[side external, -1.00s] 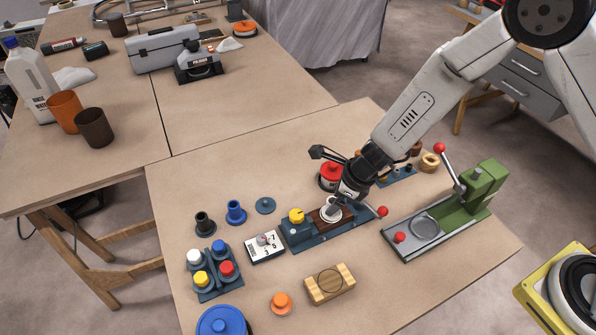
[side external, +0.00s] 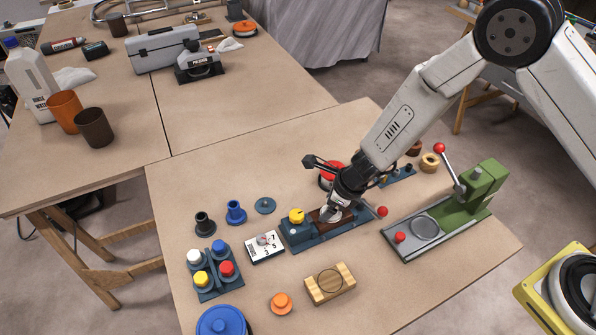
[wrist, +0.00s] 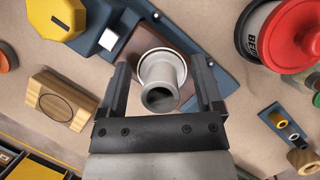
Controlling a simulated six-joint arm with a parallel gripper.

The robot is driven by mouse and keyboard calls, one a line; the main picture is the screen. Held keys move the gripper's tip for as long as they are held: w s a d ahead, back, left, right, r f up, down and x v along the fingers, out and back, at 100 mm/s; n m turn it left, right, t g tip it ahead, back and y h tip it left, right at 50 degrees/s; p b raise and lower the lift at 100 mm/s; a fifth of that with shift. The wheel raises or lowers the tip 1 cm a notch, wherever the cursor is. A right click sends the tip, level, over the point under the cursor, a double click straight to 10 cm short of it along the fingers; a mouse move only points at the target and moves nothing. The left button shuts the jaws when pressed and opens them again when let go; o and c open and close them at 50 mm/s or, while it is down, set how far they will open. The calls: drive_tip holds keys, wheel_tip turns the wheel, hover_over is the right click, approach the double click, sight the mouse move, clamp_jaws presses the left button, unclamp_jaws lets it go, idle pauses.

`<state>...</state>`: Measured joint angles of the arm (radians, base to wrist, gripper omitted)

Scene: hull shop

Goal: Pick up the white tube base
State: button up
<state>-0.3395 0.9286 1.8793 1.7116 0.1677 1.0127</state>
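The white tube base (wrist: 160,80) is a pale flanged tube standing on the brown pad of a blue fixture (side external: 352,230). In the wrist view, my gripper (wrist: 160,66) is open, with one dark finger on each side of the tube base. A gap shows between each finger and the flange, so neither seems to touch it. In the side view, my gripper (side external: 334,214) is down at the fixture and hides most of the tube base.
A yellow knob (side external: 296,215) stands on the fixture's left end. A red-lidded pot (wrist: 282,36) is close behind my gripper. A wooden block (side external: 330,284) lies in front, and a green lever press (side external: 470,200) stands to the right.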

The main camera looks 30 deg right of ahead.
clamp_jaws()
drive_tip(key=shift+r, duration=0.25)
drive_tip(key=shift+r, duration=1.2)
drive_tip(key=s+d+r, duration=0.2)
drive_tip(key=s+r, duration=0.3)
drive_tip(key=s, duration=0.1)
drive_tip(key=s+d+r, duration=0.2)
drive_tip(key=s+r, duration=0.3)
drive_tip(key=s, duration=0.2)
drive_tip(key=shift+s+d, duration=0.15)
drive_tip(key=shift+d, duration=0.1)
